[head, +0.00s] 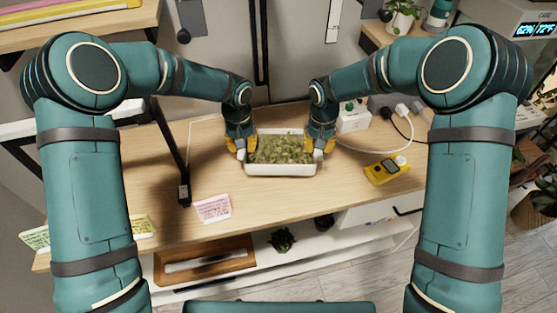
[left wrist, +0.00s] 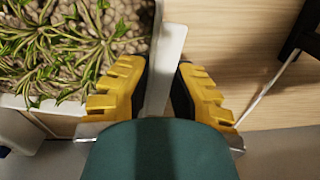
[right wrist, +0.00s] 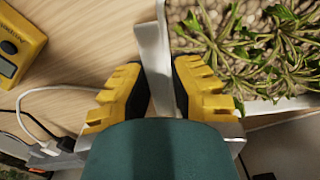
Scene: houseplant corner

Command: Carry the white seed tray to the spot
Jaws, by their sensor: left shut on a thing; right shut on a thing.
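The white seed tray (head: 280,169) is filled with gravel and green seedlings and sits at the back middle of the wooden table, between my two grippers. My left gripper (head: 240,150) is shut on the tray's left wall; in the left wrist view its yellow fingers (left wrist: 160,95) straddle the white rim (left wrist: 168,55). My right gripper (head: 319,152) is shut on the tray's right wall; in the right wrist view its yellow fingers (right wrist: 160,90) straddle the rim (right wrist: 150,50). I cannot tell whether the tray touches the table.
A yellow meter (head: 386,170) lies right of the tray, near a white plug box (head: 353,117) and cables. A pink card (head: 212,208) lies front left, beside a black lamp stand (head: 184,190). The table (head: 300,205) is clear in front of the tray.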

